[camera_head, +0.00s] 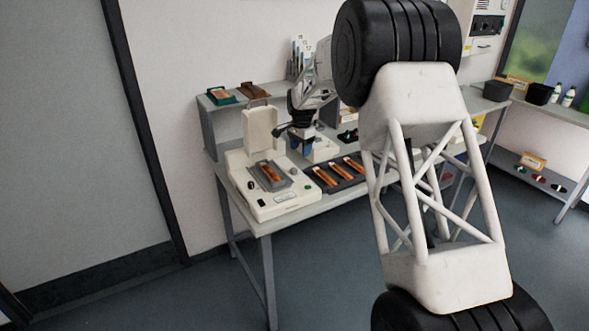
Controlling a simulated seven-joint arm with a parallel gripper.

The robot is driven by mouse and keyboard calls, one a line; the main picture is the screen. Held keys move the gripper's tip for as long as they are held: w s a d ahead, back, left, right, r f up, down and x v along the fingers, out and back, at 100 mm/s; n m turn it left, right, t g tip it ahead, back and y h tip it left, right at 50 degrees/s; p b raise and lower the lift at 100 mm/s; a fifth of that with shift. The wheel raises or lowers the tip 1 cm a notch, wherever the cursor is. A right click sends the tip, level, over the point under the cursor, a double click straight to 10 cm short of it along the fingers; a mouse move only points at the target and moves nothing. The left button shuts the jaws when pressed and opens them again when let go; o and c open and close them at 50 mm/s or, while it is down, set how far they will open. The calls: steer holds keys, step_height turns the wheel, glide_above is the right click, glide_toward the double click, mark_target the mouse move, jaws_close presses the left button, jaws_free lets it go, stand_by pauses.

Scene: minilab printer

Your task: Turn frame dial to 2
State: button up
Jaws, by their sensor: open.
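The cream printer (262,207) sits on the left end of the bench, its lid (260,130) standing raised at the back. An orange film strip (268,172) lies in a grey holder on its top. A small dark knob (251,184) shows at the left of the holder, and small controls line the front edge. I cannot tell for sure which is the frame dial, nor read any number. My gripper (307,147) is small in this view, pointing down behind and right of the film holder, above the printer's right rear side. It is open and appears apart from the knob.
A dark tray (330,186) with several orange strips lies right of the printer. A raised shelf (207,104) behind holds a green tray (222,95) and a brown one (252,91). Floor in front is clear.

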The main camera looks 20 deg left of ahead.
mark_target(294, 169)
steer(key=shift+w+a+f, duration=0.3)
steer(key=shift+a+f, duration=0.35)
steer(key=shift+w+a+f, duration=0.3)
steer(key=shift+a+f, duration=0.3)
steer(key=shift+a, duration=0.05)
steer(key=shift+f, duration=0.1)
steer(key=shift+f, duration=3.8)
steer(key=c, duration=0.9)
